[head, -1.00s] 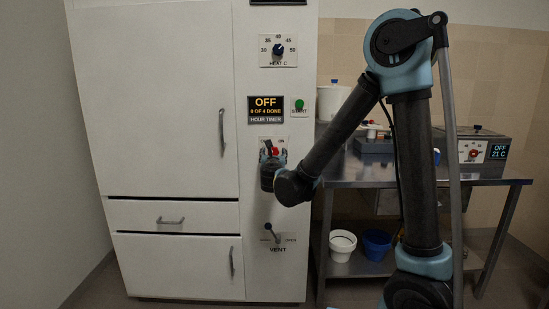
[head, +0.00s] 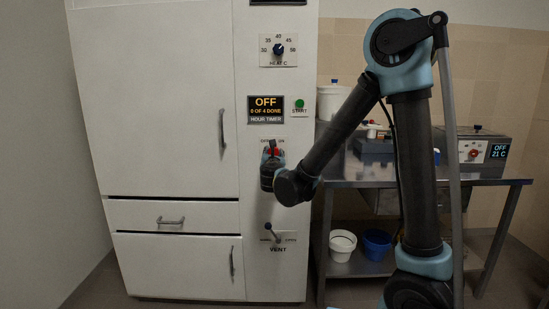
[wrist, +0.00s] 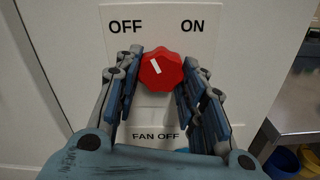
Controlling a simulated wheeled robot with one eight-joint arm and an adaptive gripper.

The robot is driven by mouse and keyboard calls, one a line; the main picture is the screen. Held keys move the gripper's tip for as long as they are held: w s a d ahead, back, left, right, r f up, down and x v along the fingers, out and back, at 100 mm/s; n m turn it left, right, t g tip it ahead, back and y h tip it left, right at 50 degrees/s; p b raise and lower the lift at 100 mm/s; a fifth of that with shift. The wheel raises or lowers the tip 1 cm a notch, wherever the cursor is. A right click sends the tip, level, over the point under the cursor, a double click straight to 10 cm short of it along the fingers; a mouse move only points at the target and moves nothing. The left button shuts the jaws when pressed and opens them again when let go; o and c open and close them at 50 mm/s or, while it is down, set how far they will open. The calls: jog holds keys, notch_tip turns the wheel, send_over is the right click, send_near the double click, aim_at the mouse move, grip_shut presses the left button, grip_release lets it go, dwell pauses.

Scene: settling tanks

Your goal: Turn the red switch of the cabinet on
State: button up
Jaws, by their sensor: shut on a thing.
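The red switch (wrist: 161,71) is a faceted knob on a white plate of the cabinet (head: 170,90), between the words OFF and ON in the wrist view. Its white mark points up and to the left, toward OFF. FAN OFF is written below it. My gripper (wrist: 157,85) has its fingers on the left and right sides of the knob, shut on it. In the head view my gripper (head: 269,160) is at the cabinet's control column and hides much of the switch (head: 276,152).
The hour timer display (head: 266,109) reads OFF, 0 OF 4 DONE, with a green start button (head: 299,104) beside it. A heat dial (head: 278,49) is above and a vent lever (head: 271,230) below. A steel table (head: 350,182) stands at the right.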

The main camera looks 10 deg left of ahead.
jog(key=m, duration=1.2)
jog(key=shift+r, duration=0.1)
jog(key=shift+d, duration=0.1)
dwell(0.4)
jog(key=o, duration=1)
jog(key=shift+o, duration=0.2)
jog(key=v, duration=1.2)
